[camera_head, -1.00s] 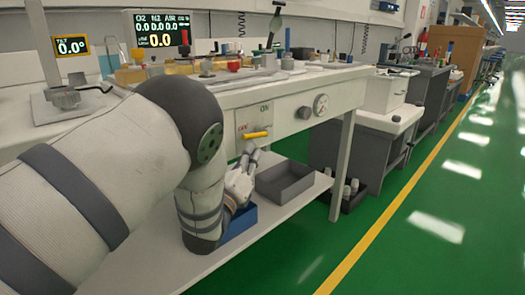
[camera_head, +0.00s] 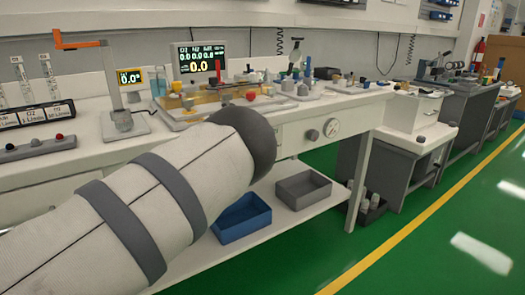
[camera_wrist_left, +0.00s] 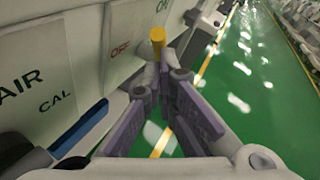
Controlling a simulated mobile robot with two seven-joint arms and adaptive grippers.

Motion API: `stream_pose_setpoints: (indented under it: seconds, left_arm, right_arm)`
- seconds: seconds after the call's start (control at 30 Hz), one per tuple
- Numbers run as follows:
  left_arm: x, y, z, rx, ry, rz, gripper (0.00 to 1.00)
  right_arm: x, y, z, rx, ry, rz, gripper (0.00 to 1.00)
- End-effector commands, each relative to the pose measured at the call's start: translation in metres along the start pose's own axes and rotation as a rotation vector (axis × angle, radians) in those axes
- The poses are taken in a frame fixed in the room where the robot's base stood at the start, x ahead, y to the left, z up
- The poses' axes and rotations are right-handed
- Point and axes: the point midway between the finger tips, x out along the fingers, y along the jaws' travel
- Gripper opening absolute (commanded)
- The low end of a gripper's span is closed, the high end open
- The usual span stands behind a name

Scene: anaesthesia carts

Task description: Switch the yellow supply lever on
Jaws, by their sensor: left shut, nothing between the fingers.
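The yellow lever (camera_wrist_left: 158,40) shows in the left wrist view as a short yellow bar just beyond my fingertips, beside the white panel with the red OFF and green ON marks (camera_wrist_left: 160,6). My left gripper (camera_wrist_left: 160,78) is shut with nothing in it, its tips close to the lever; I cannot tell whether they touch. The lever's exact angle is hard to judge from here. In the head view my left arm hides the lever and the gripper. My right gripper is not in view.
The cart front has a gauge (camera_head: 332,127) and a knob (camera_head: 312,134). A blue bin (camera_head: 241,219) and a grey bin (camera_head: 303,189) sit on the lower shelf. AIR and CAL marks (camera_wrist_left: 58,103) lie left in the wrist view. Green floor is clear at right.

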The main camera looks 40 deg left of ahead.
Motion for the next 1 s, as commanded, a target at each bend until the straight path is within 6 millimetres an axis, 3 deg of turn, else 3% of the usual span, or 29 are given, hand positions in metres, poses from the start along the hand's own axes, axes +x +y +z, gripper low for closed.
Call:
stream_pose_setpoints:
  seconds: [0.03,0.3,0.67,1.0]
  left_arm:
    - [-0.002,-0.005,0.014,0.018,0.027,0.013,0.00]
    - [0.003,-0.012,0.025,0.103,0.210,0.101,0.00]
    - [0.008,-0.014,0.023,0.099,0.212,0.100,0.00]
    - [0.004,-0.019,0.038,0.099,0.209,0.098,0.00]
  right_arm:
    - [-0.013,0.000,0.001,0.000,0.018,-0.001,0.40]
    - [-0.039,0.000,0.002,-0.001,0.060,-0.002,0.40]
    - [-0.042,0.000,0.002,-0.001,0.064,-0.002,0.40]
    - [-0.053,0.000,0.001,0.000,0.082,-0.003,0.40]
